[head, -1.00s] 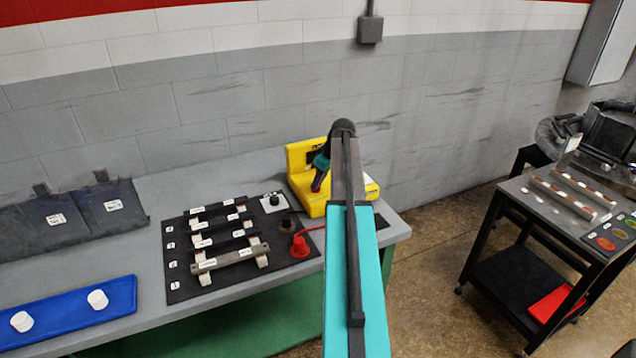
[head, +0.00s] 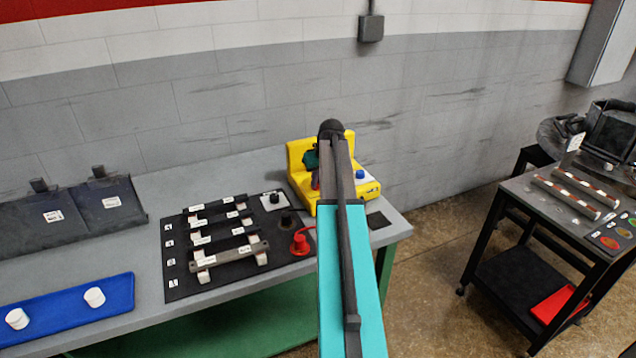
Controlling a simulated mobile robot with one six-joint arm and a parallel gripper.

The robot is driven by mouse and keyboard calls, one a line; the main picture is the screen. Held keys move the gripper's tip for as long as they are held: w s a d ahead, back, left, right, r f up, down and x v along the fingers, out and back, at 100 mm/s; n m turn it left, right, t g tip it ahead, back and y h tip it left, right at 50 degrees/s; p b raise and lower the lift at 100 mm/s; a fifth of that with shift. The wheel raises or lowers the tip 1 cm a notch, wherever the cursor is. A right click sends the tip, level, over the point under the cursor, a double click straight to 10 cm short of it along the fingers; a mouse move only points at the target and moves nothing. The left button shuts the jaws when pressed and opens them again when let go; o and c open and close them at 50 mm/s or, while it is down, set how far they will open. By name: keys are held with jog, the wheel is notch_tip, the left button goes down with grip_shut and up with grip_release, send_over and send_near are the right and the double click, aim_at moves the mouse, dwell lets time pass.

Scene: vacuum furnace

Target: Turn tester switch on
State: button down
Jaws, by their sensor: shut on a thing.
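The yellow tester (head: 300,152) stands on the grey bench near its right end, against the wall. A blue knob (head: 360,174) shows on its right part, right of my arm; I cannot read its setting. My gripper (head: 315,184) is at the front of the tester, left of the knob and apart from it in the picture. It shows only as a small dark and reddish end below a teal wrist part, mostly behind my arm. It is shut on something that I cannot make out. The middle of the tester is hidden by my arm.
A black mat (head: 182,283) with several labelled bars lies left of the tester. A red cone-shaped piece (head: 300,245) with a red cable stands at its right edge. A blue tray (head: 60,318) with white pieces lies front left. A dark cart (head: 520,192) stands right, across open floor.

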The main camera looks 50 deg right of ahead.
jog(key=shift+w+a+m+g+h+b, duration=0.15)
jog(key=shift+m+g+h+b, duration=0.25)
jog(key=shift+m, duration=1.15)
jog(key=shift+w+a+m+g+h+b, duration=0.1)
jog(key=shift+m+g+h, duration=0.35)
jog(key=shift+m, duration=1.1)
jog(key=c, duration=1.9)
grip_release()
jog(key=shift+o, duration=0.2)
jog(key=shift+s, duration=0.1)
jog(key=b+v, duration=0.3)
jog(key=v, duration=1)
jog(key=shift+s+a+r, duration=0.15)
jog(key=shift+a+r, duration=0.1)
jog(key=shift+r, duration=0.05)
jog(key=shift+f, duration=0.1)
